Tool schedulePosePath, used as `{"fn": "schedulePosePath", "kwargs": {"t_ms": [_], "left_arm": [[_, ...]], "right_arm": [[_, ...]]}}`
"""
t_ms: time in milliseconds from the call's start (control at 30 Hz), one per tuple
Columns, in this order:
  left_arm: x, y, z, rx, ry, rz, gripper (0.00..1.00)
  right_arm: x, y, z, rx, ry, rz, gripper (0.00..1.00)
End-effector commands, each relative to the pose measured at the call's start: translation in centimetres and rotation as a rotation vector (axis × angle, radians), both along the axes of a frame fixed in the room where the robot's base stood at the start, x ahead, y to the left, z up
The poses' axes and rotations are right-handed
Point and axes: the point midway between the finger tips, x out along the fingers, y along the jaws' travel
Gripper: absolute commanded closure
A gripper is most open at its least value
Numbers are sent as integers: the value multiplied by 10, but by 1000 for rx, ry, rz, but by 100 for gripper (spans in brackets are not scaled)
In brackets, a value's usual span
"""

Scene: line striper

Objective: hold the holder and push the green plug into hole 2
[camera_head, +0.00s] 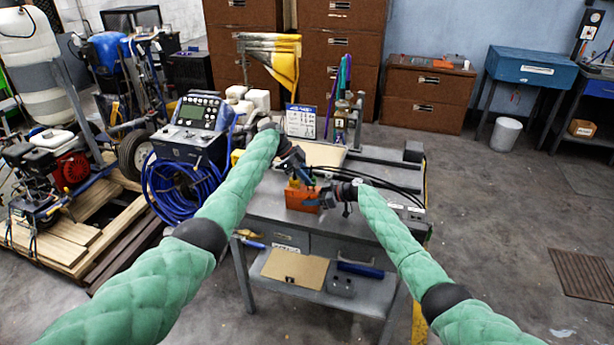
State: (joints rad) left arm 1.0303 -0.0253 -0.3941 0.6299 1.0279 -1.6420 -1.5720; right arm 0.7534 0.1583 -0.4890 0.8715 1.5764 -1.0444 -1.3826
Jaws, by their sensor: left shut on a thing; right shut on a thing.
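The orange holder (300,196) stands on the grey workbench (262,207), near its front edge. My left gripper (303,179) reaches in from the upper left and points down just above the holder. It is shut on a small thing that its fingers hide. My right gripper (327,198) comes in from the right and is shut at the right side of the holder. The green plug cannot be made out. Hole 2 and the holder's other holes are too small or covered to tell.
A sign (301,121), bottles (341,118) and black cables (385,180) are at the back and right of the bench. A lower shelf holds a tan board (296,268). A machine with a blue hose (172,185) stands left. Open floor lies to the right.

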Motion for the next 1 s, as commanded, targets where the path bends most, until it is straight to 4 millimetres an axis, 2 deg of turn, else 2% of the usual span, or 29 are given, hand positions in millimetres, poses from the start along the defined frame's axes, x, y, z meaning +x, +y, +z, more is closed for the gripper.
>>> {"fn": "schedulePosePath", "kwargs": {"t_ms": [1000], "left_arm": [[-1,-1,-11,1,3,0,100]], "right_arm": [[0,0,0,0,-1,1,92]]}}
